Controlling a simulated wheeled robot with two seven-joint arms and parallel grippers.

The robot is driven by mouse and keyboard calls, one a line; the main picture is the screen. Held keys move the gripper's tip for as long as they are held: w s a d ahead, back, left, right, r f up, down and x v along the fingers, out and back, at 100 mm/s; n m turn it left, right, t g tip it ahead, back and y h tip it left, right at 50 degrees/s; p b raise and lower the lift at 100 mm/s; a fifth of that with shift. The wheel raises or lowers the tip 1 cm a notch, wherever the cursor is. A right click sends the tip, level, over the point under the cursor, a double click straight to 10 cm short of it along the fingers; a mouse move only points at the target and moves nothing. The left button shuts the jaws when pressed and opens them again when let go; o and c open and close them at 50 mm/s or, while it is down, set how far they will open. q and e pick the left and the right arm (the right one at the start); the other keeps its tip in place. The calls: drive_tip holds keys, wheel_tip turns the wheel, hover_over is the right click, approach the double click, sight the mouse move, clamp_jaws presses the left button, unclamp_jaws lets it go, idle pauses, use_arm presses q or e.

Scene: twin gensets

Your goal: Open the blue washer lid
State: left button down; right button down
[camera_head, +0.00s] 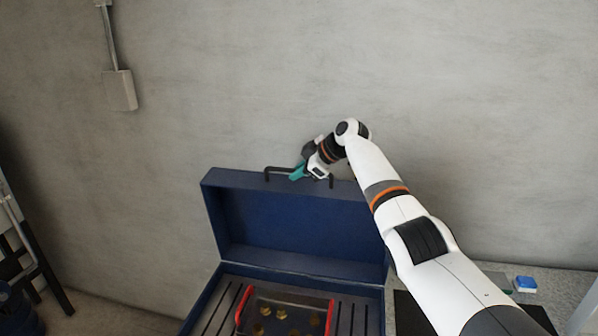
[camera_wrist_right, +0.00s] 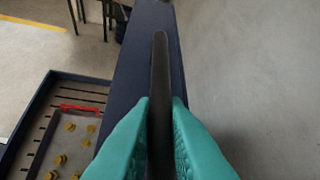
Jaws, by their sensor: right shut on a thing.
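The blue washer lid (camera_head: 290,220) stands raised, hinged at the back of the blue washer body (camera_head: 208,296), in the head view. A dark bar handle (camera_head: 281,169) runs along the lid's top edge. My right gripper (camera_head: 298,173) is at that handle, its teal fingers shut on it. In the right wrist view the teal fingers (camera_wrist_right: 160,125) press on both sides of the dark handle (camera_wrist_right: 160,65), with the blue lid edge (camera_wrist_right: 135,75) beneath it. My left gripper is not in view.
Inside the washer a tray with red handles (camera_head: 330,317) holds several brass-coloured parts (camera_head: 280,313). A grey wall stands close behind the lid. A blue-and-white object (camera_head: 525,284) lies on the surface at right. A dark frame (camera_head: 30,250) stands at far left.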

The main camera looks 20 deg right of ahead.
drive_tip(key=shift+f, duration=0.2)
drive_tip(key=c, duration=1.5)
unclamp_jaws()
drive_tip(key=shift+o, duration=0.2)
drive_tip(key=shift+r, duration=0.1)
drive_tip(key=b+v, duration=0.4)
drive_tip(key=v, duration=0.8)
